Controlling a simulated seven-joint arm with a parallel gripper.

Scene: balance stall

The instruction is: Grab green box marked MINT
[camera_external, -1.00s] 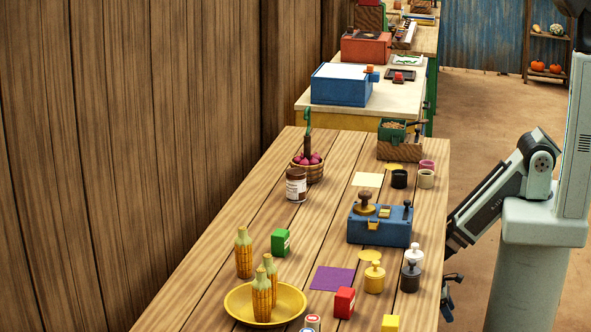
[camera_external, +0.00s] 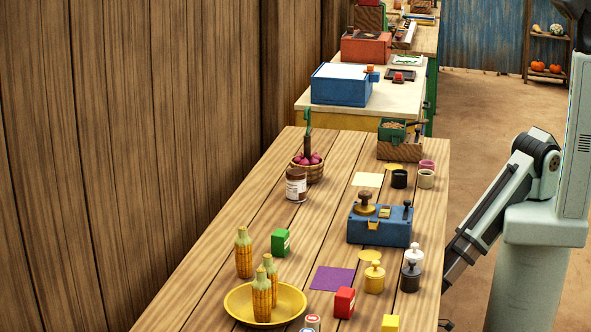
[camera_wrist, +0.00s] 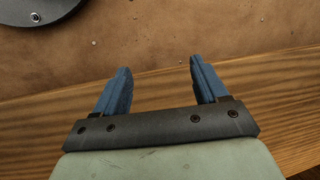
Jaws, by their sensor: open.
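The green box (camera_external: 281,242) stands upright on the wooden table, with a pale label on its right face that is too small to read. It is right of a corn cob and behind the yellow dish. My gripper (camera_wrist: 160,84) shows in the wrist view with its two blue fingers wide apart and nothing between them. The table's edge and the brown floor lie beyond the fingers there. In the external view my arm is right of the table, with its end low at the table's side and mostly hidden or out of frame. The gripper is well away from the green box.
Corn cobs (camera_external: 244,254) stand left of the green box and in the yellow dish (camera_external: 298,302). A red box (camera_external: 344,303), a purple square (camera_external: 332,279), knobbed weights (camera_external: 375,278) and a blue case (camera_external: 379,228) lie between the box and my arm.

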